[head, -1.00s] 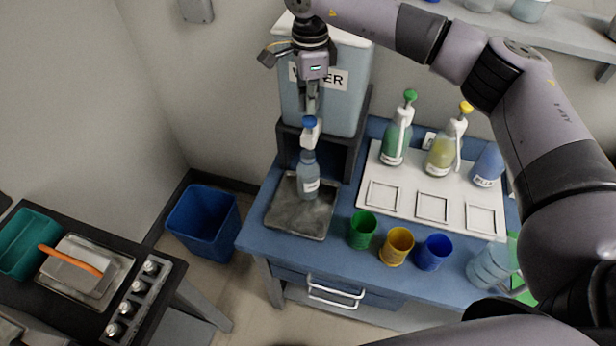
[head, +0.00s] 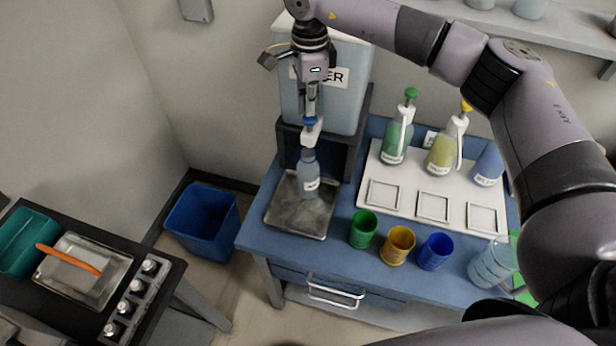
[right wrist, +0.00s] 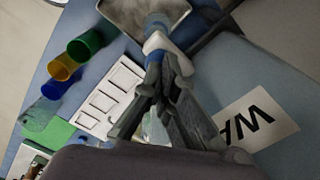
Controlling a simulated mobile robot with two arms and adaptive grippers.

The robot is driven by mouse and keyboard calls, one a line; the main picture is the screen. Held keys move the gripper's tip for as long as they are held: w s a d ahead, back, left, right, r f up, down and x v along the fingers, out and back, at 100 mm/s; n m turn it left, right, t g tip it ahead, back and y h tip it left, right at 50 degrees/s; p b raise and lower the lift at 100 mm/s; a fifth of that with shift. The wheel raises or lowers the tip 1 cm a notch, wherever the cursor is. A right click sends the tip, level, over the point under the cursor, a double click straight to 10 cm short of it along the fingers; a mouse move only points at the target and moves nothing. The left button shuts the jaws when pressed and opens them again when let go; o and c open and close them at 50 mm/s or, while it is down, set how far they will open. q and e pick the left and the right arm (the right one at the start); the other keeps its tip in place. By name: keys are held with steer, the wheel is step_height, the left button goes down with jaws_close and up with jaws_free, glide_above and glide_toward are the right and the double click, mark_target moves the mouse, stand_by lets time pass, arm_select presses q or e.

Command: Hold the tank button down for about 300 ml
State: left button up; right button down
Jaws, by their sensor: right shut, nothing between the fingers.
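The water tank (head: 345,101) stands at the back of the blue bench, its label partly hidden by my right arm. Its white tap with a blue button (head: 310,121) juts out at the front. My right gripper (head: 311,114) is shut and empty, its fingertips at the blue button, seemingly touching it. In the right wrist view the closed fingers (right wrist: 158,80) reach toward the white tap (right wrist: 156,42). A clear bottle (head: 308,181) with a bluish body stands upright under the tap on the metal drip tray (head: 292,224). Its fill level is hard to read. My left gripper is not in view.
Green, yellow and blue cups (head: 398,246) stand along the bench front. A clear beaker (head: 492,264) is at right. A blue bin (head: 200,221) stands on the floor left of the bench.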

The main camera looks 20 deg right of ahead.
steer(key=shift+f+b, duration=0.75)
steer(key=shift+f, duration=0.4)
steer(key=shift+r, duration=0.15)
step_height(320, 180, up, 7)
steer(key=p, duration=0.4)
stand_by(0.9)
